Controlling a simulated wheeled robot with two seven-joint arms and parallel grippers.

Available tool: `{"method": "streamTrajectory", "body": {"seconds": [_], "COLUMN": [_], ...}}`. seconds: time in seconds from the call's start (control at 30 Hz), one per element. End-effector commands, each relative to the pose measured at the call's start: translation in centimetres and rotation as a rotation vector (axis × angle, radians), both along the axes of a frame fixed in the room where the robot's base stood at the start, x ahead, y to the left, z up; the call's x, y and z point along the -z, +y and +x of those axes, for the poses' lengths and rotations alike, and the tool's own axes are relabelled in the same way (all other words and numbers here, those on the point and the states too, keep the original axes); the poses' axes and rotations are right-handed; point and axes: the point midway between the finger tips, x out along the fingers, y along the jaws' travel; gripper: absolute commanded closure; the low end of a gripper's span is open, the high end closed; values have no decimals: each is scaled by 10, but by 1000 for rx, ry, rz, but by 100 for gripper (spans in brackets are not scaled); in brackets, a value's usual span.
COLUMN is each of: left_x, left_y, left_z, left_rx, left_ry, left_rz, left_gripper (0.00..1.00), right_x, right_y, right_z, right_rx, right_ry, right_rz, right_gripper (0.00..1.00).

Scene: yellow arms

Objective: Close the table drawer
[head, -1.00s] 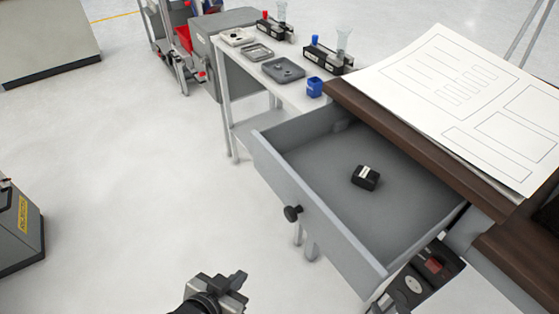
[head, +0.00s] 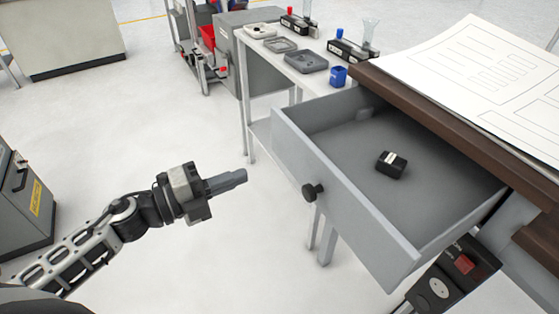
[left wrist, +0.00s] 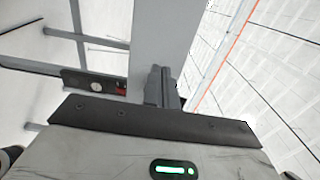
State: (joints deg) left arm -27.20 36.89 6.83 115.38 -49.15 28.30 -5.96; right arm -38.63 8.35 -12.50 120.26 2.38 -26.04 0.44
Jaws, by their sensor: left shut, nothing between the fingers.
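The grey table drawer (head: 345,203) is pulled far out from under the dark brown table top (head: 440,115). Its front carries a round black knob (head: 312,191). A small black box with a white label (head: 391,164) lies inside on the drawer floor. My left gripper (head: 243,176) is shut and empty, to the left of the drawer front and apart from it, with its fingers pointing right toward the knob side. In the left wrist view the shut fingers (left wrist: 161,88) show in front of a grey panel (left wrist: 165,35). My right gripper is out of view.
A white side table (head: 290,68) with grey trays, a blue cup (head: 338,76) and black holders stands behind the drawer. A black device with a red switch (head: 458,265) is below the drawer's right end.

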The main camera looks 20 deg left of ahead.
Motion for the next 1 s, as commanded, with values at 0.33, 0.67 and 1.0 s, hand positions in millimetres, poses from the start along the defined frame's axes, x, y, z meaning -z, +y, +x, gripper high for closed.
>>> {"method": "streamTrajectory", "body": {"seconds": [0.33, 0.67, 1.0], "left_x": [-4, -1, 0], "left_y": [-45, -61, -61], "left_z": [58, 78, 78], "left_rx": [-2, -2, -3], "left_ry": [-1, 2, 2], "left_rz": [-5, -4, -4], "left_gripper": [100, 100, 100], "right_x": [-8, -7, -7], "right_y": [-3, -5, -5], "right_z": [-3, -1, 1], "right_rx": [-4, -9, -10], "right_ry": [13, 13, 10], "right_rz": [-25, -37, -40], "right_gripper": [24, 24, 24]}}
